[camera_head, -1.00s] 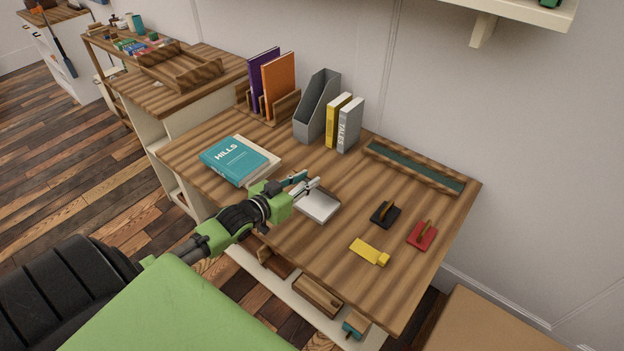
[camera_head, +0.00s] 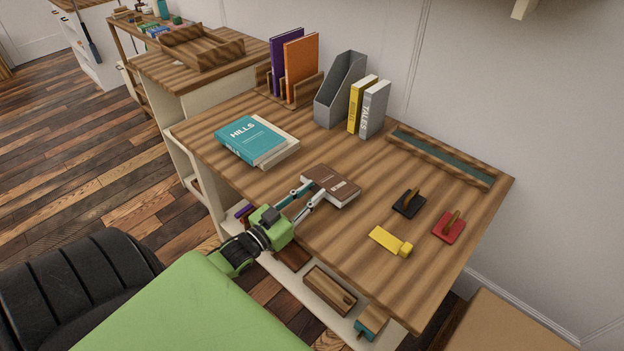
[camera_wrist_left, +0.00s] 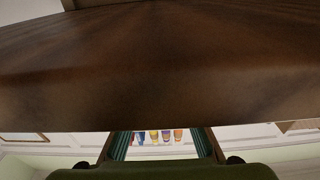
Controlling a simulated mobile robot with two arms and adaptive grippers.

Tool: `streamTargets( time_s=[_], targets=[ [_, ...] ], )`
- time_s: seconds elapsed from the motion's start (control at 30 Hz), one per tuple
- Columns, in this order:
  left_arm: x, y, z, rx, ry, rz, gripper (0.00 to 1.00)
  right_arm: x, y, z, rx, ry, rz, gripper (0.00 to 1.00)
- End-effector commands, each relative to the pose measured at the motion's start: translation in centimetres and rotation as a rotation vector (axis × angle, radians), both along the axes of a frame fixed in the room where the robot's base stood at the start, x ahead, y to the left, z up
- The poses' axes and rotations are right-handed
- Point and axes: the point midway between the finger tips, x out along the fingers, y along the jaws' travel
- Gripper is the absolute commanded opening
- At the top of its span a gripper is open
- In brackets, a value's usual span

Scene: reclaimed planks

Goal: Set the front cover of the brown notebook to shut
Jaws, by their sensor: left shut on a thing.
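The brown notebook (camera_head: 334,188) lies near the front edge of the wooden desk. Its brown front cover faces up over the pages, with a pale page edge showing below. My left gripper (camera_head: 309,190) is at the notebook's left front side, its two fingers spread around a small part there and closed on it. Fingertip contact is too small to see clearly. In the left wrist view a dark brown surface fills most of the picture, with the fingers (camera_wrist_left: 162,145) below it; I cannot tell whether it is notebook or desk. My right gripper is not in view.
A teal book (camera_head: 250,138) on a pale one lies to the left. A grey file holder (camera_head: 341,90), yellow book (camera_head: 361,104) and grey book (camera_head: 374,109) stand behind. Black (camera_head: 408,203), red (camera_head: 448,227) and yellow (camera_head: 390,241) items lie right. The desk between is clear.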

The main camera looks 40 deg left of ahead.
Motion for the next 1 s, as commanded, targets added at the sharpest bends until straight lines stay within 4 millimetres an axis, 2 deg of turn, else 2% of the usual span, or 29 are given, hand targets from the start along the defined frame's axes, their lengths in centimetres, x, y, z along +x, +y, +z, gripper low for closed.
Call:
streamTargets(
  time_s=[0.03,0.1,0.67,0.7,0.77,1.0],
  targets=[
    [-0.27,-0.01,-1.25,0.001,0.021,0.002,0.0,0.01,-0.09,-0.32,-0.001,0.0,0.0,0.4],
    [-0.3,-0.02,-1.44,0.001,0.021,0.002,0.0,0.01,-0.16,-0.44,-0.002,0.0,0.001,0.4],
    [-0.3,-0.01,-1.69,0.0,0.02,0.002,0.0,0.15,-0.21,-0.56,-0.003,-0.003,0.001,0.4],
    [-0.29,-0.01,-1.68,0.0,0.02,0.002,0.24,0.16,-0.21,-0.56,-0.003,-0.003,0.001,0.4],
    [-0.29,-0.01,-1.64,0.0,0.019,0.001,0.39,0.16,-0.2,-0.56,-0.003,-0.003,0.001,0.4],
    [-0.17,0.01,-1.23,0.001,0.01,0.001,0.39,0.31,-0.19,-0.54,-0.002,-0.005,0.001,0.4]
  ],
)
